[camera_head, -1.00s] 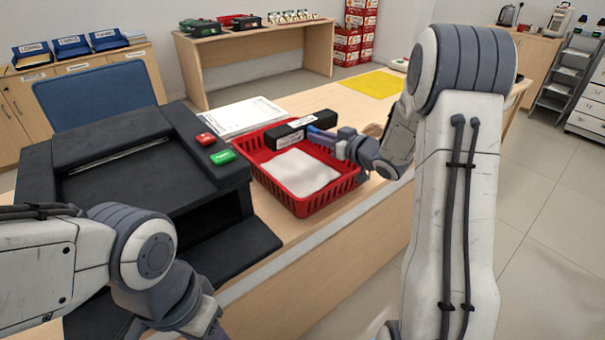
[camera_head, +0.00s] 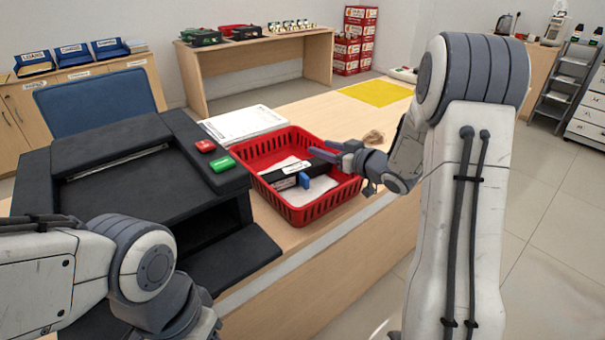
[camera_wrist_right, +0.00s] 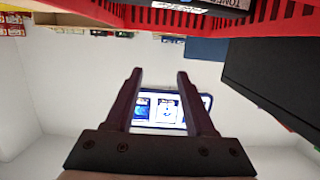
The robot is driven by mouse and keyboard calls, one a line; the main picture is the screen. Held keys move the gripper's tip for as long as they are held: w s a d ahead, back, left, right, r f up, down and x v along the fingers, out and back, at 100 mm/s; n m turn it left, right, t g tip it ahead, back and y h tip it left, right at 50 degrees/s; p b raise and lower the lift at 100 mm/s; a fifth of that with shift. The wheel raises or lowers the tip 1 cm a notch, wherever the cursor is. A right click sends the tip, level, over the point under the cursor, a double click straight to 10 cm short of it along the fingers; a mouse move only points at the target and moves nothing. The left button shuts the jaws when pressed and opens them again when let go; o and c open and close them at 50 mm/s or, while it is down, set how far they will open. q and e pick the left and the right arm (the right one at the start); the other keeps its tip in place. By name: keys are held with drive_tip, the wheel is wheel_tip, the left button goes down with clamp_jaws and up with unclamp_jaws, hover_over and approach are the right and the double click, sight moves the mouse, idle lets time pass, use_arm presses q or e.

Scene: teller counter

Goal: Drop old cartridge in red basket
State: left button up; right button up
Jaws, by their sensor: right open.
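The old cartridge (camera_head: 290,181), black with a white label and a blue tab, lies inside the red basket (camera_head: 313,208). It rests on a white sheet or pad at the basket's bottom. My right gripper (camera_head: 331,153) is open and empty above the basket's far right part, apart from the cartridge. In the right wrist view the two dark fingers (camera_wrist_right: 160,85) stand apart with nothing between them. The red basket's edge (camera_wrist_right: 110,12) and part of the labelled cartridge (camera_wrist_right: 195,4) show at that view's top. My left wrist is at the lower left; its fingers are out of sight.
A black machine (camera_head: 105,190) with red and green buttons stands left of the basket. White papers (camera_head: 243,123) lie behind the basket. A yellow mat (camera_head: 376,93) lies farther back on the counter, and a small brown item (camera_head: 373,137) lies right of the basket.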

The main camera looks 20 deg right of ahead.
use_arm(q)
drive_tip(key=shift+r, duration=0.3)
use_arm(e)
drive_tip(key=v, duration=0.8)
drive_tip(key=shift+s+d, duration=0.1)
drive_tip(key=shift+s, duration=0.05)
